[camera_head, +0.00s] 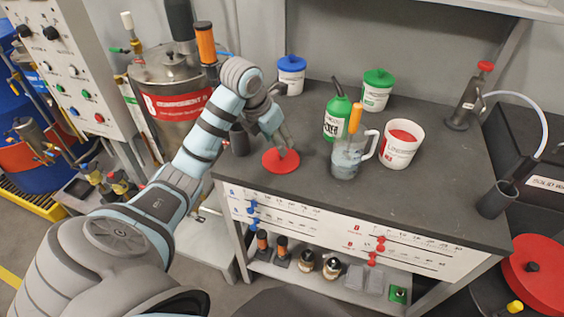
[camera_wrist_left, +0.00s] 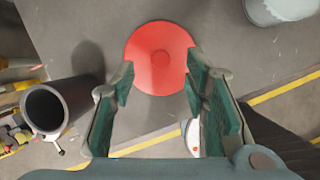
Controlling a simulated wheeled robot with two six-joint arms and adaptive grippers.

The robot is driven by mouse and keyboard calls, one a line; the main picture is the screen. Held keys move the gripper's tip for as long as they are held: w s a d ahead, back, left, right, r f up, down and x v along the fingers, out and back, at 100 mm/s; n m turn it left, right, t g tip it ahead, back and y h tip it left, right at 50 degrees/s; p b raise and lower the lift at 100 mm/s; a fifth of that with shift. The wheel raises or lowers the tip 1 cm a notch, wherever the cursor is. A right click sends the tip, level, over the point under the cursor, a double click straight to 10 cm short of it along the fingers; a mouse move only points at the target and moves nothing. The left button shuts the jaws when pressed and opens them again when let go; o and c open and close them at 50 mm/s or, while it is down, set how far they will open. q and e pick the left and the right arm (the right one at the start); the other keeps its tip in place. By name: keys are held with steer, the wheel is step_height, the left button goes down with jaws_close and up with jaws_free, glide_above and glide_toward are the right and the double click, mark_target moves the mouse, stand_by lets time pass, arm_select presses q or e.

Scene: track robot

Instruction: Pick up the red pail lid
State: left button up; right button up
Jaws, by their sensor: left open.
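The red pail lid (camera_head: 281,161) lies flat on the dark tabletop, toward its left front edge. My left gripper (camera_head: 287,148) is open just above the lid, its fingers pointing down at it. In the left wrist view the lid (camera_wrist_left: 160,55) appears as a red disc ahead of the two green-padded fingers (camera_wrist_left: 158,88), with nothing held between them. I cannot tell whether a fingertip touches the lid. An open white pail with red contents (camera_head: 401,143) stands to the right on the table. My right gripper is not in view.
A clear jug (camera_head: 346,160) with an orange-handled tool stands right of the lid, with a green bottle (camera_head: 336,117) behind it. Blue-lidded (camera_head: 291,75) and green-lidded (camera_head: 377,90) pails stand at the back. A dark tube (camera_wrist_left: 62,103) is close left of my gripper.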

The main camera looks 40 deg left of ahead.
mark_target(274, 163)
arm_select(q)
steer(key=x, duration=0.5)
steer(key=shift+s+f+b, duration=0.2)
steer(key=shift+f+b, duration=0.1)
jaws_close()
